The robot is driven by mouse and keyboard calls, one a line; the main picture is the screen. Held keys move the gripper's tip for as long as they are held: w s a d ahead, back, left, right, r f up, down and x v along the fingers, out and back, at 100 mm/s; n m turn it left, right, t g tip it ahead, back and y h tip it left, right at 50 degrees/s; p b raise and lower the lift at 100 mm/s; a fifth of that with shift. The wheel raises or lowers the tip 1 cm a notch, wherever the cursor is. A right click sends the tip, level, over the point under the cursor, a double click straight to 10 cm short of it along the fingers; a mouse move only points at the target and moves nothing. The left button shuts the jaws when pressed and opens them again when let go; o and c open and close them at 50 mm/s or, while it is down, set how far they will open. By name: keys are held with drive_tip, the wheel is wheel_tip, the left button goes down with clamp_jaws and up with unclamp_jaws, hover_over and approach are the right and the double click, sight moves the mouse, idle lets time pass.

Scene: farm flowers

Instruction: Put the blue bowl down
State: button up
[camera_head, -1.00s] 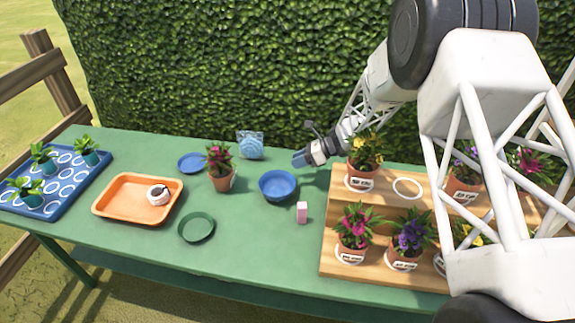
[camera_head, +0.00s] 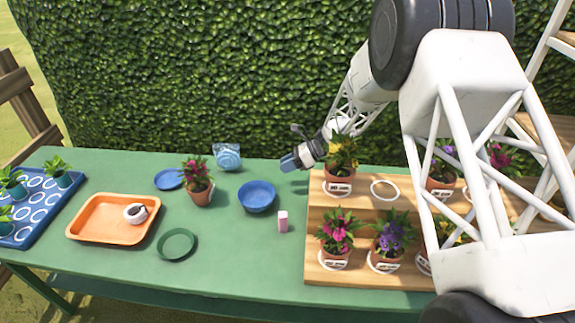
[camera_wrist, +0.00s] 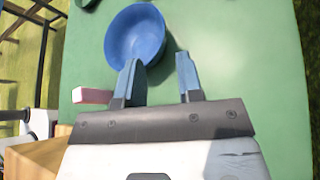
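The blue bowl (camera_head: 257,197) sits upright on the green table, left of the wooden stepped stand. It also shows in the wrist view (camera_wrist: 135,36), just beyond my left finger. My gripper (camera_head: 291,162) is behind and to the right of the bowl in the head view. In the wrist view my gripper (camera_wrist: 158,78) has its two blue fingers apart, with only green table showing between them. The left fingertip overlaps the bowl's near rim in that picture; I cannot tell whether they touch.
A pink block (camera_head: 283,221) stands near the bowl. The wooden stand (camera_head: 313,222) with potted flowers is at right. A potted pink flower (camera_head: 200,194), blue saucer (camera_head: 168,180), green dish (camera_head: 178,244) and orange tray (camera_head: 84,222) are at left. The table front is clear.

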drive_tip(key=w+d+r+m+t+h, duration=0.1)
drive_tip(key=w+d+r+m+t, duration=0.1)
drive_tip(key=d+r+m+t, duration=0.45)
drive_tip(key=w+d+r+m+t+h, duration=0.15)
drive_tip(key=r+m+t, duration=0.25)
drive_tip(key=r+m, duration=0.5)
drive_tip(key=s+d+r+m+t+h, duration=0.2)
drive_tip(key=s+d+r+m+h, duration=0.1)
drive_tip(key=d+r+m, duration=0.25)
drive_tip(key=s+d+r+m+t+h, duration=0.2)
drive_tip(key=s+d+r+m+h, duration=0.1)
drive_tip(key=d+r+m+h, duration=0.25)
drive_tip(key=s+d+r+m+g+h, duration=0.2)
drive_tip(key=s+d+m, duration=0.2)
drive_tip(key=s+m, duration=0.5)
drive_tip(key=s+d+r+m+g+h, duration=0.1)
drive_tip(key=s+d+r+m, duration=0.2)
drive_tip(key=s+d+m, duration=0.5)
drive_tip(key=s+a+f+m+g, duration=0.1)
drive_tip(key=s+m+g, duration=0.1)
drive_tip(key=s, duration=0.6)
drive_tip(key=s+a+f+m+g+y, duration=0.1)
drive_tip(key=s+m, duration=0.3)
drive_tip(key=s, duration=0.4)
drive_tip(key=s+a+f+m+g, duration=0.1)
drive_tip(key=s+a+m+g, duration=0.1)
drive_tip(key=s, duration=0.6)
drive_tip(key=shift+s+a+f+m+g+y, duration=0.25)
drive_tip(key=shift+s+f+m+g+y, duration=0.15)
drive_tip(key=shift+m, duration=0.55)
